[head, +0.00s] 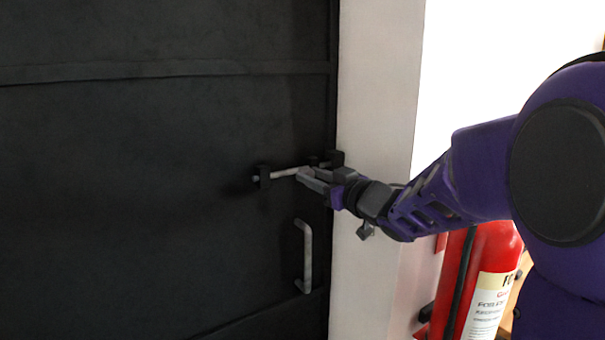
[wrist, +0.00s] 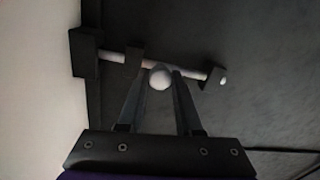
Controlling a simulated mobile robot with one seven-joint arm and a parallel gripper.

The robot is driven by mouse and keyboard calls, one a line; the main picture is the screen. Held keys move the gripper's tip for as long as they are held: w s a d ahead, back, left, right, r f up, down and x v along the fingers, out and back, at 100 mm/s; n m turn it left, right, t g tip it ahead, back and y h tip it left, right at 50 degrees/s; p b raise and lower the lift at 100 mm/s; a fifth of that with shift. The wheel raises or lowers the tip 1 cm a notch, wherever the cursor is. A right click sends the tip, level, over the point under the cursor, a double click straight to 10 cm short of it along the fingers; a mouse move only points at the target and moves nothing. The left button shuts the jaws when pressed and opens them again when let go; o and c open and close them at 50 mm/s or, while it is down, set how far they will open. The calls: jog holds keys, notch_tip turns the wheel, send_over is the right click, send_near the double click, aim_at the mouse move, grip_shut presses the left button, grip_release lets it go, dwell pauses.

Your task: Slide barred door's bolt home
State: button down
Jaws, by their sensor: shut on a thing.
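The dark door (head: 150,150) carries a bolt, a pale metal rod (head: 283,172) running through black brackets. The wrist view shows the rod (wrist: 195,73) passing the right bracket (wrist: 212,78), its end poking out a little, and the middle bracket (wrist: 134,58). Its left part spans to the larger black keeper block (wrist: 85,52) at the frame edge and meets it; how deep it sits inside is hidden. My gripper (wrist: 158,80) is shut on the bolt's round pale knob (wrist: 160,79), between the two brackets. In the head view my gripper (head: 303,176) partly covers the bolt.
A pale vertical pull handle (head: 307,257) is on the door below the bolt. A white wall post (head: 375,90) stands right of the door. A red fire extinguisher (head: 490,270) stands at the lower right, below my arm. The door left of the bolt is clear.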

jog(key=shift+w+d, duration=0.2)
jog(key=shift+d, duration=0.2)
jog(key=c, duration=0.6)
grip_release()
jog(key=shift+d, duration=0.2)
jog(key=shift+a, duration=0.1)
